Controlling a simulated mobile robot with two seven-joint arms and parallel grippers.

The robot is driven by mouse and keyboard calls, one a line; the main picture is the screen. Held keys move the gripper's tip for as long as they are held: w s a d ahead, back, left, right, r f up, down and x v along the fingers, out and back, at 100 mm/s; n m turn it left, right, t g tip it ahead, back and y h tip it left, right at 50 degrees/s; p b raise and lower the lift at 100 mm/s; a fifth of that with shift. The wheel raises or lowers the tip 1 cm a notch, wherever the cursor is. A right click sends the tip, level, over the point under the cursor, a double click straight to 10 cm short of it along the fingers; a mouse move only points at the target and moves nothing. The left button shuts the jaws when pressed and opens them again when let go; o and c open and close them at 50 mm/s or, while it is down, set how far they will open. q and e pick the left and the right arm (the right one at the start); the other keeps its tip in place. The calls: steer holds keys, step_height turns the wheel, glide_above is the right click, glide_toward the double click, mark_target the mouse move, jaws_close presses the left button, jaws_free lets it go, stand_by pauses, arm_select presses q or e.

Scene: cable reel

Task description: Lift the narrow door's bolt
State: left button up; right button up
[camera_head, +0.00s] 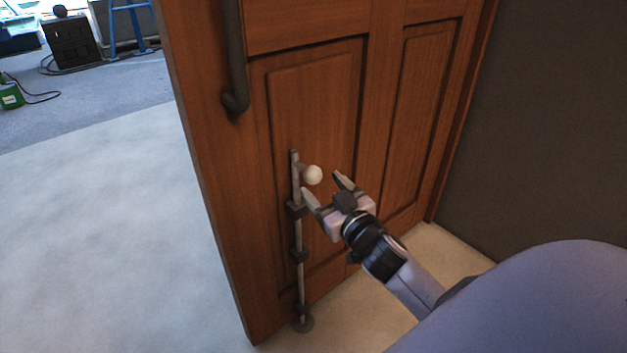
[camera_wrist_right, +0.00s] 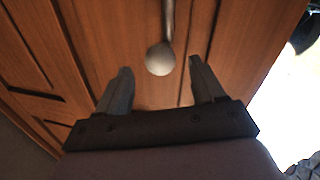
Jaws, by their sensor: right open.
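The narrow door (camera_head: 310,100) is brown panelled wood and stands ajar in the head view. Its bolt (camera_head: 299,235) is a grey vertical rod on the door's lower left part, held by dark brackets, with its foot at a round floor piece (camera_head: 303,324). A pale round knob (camera_head: 312,175) sticks out near the rod's top. My right gripper (camera_head: 325,184) is open, its fingertips close to the knob. In the right wrist view the knob (camera_wrist_right: 160,59) lies just beyond and between the open fingertips (camera_wrist_right: 159,70), apparently not touched. My left gripper is not in view.
A dark handle (camera_head: 235,60) hangs on the door above the bolt. A dark wall (camera_head: 550,130) stands at the right. Pale floor (camera_head: 100,240) lies clear at the left. A black crate (camera_head: 72,42) and a green object (camera_head: 11,96) are far off at the upper left.

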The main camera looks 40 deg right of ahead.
mark_target(318, 181)
steer(key=w, duration=0.4)
steer(key=shift+w+d, duration=0.1)
steer(key=shift+d, duration=0.15)
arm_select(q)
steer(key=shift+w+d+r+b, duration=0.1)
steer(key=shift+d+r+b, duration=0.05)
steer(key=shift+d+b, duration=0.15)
arm_select(e)
steer(key=shift+w, duration=0.45)
